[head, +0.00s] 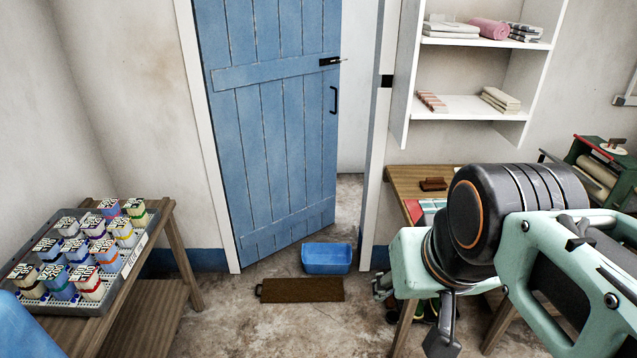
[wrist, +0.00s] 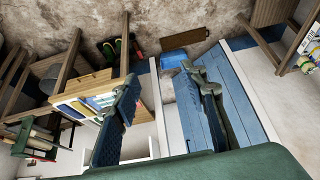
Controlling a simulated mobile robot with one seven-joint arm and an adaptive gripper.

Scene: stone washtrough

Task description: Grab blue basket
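The blue basket (head: 327,260) is an open-topped rectangular tub on the floor, at the foot of the blue door and just behind a brown mat. In the wrist view, which is turned about, the basket (wrist: 171,61) appears small and far off near the mat, seemingly partly covered by a finger. My gripper (wrist: 159,75) has its two fingers spread apart with nothing between them. It is well away from the basket. In the head view my arm fills the lower right, and I cannot make out the fingers clearly there.
The blue door (head: 270,130) stands behind the basket, beside a gap. The brown mat (head: 301,290) lies in front. A wooden table with a grey tray (head: 135,258) of several small tubs is left. A workbench (head: 405,180) is right, under white shelves (head: 470,107). Floor between is mostly clear.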

